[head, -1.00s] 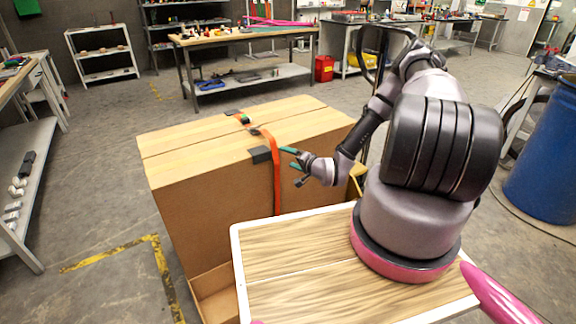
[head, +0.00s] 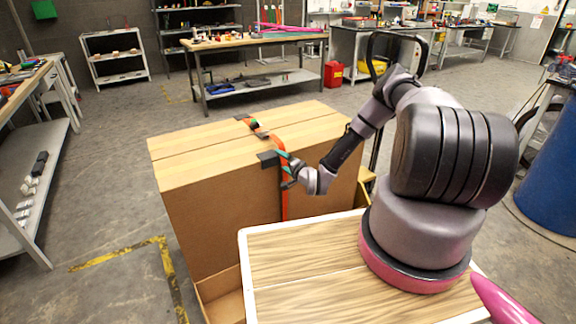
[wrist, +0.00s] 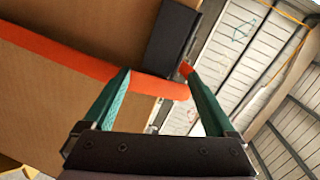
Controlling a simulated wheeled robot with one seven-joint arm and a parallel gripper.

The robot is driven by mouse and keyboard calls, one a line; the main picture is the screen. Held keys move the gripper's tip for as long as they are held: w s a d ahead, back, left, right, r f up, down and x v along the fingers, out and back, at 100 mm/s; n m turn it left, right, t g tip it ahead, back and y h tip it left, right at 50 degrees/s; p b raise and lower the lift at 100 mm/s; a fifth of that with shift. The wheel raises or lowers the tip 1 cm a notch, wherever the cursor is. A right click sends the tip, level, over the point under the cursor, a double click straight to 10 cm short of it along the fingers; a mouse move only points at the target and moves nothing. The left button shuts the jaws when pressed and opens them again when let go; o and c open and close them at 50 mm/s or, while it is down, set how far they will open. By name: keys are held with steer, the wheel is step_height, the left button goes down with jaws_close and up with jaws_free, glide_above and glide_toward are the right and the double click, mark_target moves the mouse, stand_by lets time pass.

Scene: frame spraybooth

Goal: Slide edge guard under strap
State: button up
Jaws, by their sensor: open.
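A large cardboard box (head: 220,210) has an orange strap (head: 284,205) running over its top and down its near face. A black edge guard (head: 268,158) sits at the near top edge, just left of the strap; it also shows in the wrist view (wrist: 172,40). My gripper (head: 284,167) is at that edge, beside the guard and in front of the strap. In the wrist view my gripper (wrist: 156,71) has its green fingers apart, with the guard's lower end and the strap (wrist: 65,58) showing between and beyond them. Contact cannot be told.
A dark buckle (head: 261,134) lies on the strap on the box top, with another black piece (head: 243,117) at the far edge. A wood-topped, white-rimmed platform (head: 243,270) is in front of the box. A blue barrel (head: 552,170) stands at right.

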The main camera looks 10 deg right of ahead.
mark_target(291, 154)
steer(key=shift+w+a, duration=0.1)
steer(key=shift+w, duration=0.25)
steer(key=c, duration=1.4)
steer(key=o, duration=0.4)
steer(key=shift+c, duration=0.2)
steer(key=shift+w+d, duration=0.3)
steer(key=shift+d, duration=0.65)
steer(key=shift+w+d, duration=0.35)
steer(key=shift+d, duration=0.6)
steer(key=shift+w+d, duration=0.3)
steer(key=shift+d, duration=0.65)
steer(key=o, duration=1.1)
steer(key=shift+c, duration=0.2)
steer(key=shift+s, duration=0.1)
